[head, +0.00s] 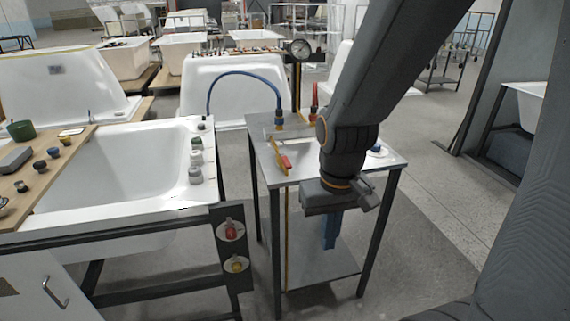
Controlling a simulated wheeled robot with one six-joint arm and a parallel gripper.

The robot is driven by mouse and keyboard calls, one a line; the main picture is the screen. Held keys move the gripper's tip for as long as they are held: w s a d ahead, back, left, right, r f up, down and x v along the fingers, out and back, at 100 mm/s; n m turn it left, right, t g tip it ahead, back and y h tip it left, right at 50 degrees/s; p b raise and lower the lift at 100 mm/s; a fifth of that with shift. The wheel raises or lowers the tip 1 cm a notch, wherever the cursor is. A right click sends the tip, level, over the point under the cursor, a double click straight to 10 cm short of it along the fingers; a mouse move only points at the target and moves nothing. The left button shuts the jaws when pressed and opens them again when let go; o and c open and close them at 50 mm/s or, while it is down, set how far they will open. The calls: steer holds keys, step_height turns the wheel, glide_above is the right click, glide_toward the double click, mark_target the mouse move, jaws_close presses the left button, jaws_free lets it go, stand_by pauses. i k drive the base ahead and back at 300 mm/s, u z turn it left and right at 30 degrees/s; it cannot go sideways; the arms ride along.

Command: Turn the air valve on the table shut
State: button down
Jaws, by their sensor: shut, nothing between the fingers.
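The small metal-topped table (262,163) stands in the middle of the head view. On its left part is a valve-like fitting with a yellow bar and a red part (286,162). The bar slants toward the table's front edge. A red upright piece (315,98) stands further back. My gripper (329,243) hangs at the table's front edge, right of the valve and apart from it. Its blue fingers point down, shut and empty. My arm hides the table's middle.
A blue-and-white round item (376,150) lies at the table's right. A white tub (120,165) in a dark frame stands close on the left. Floor to the right (430,215) is clear.

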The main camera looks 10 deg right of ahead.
mark_target(284, 159)
steer(key=z, duration=0.7)
steer(key=i, duration=0.9)
steer(key=u, duration=0.8)
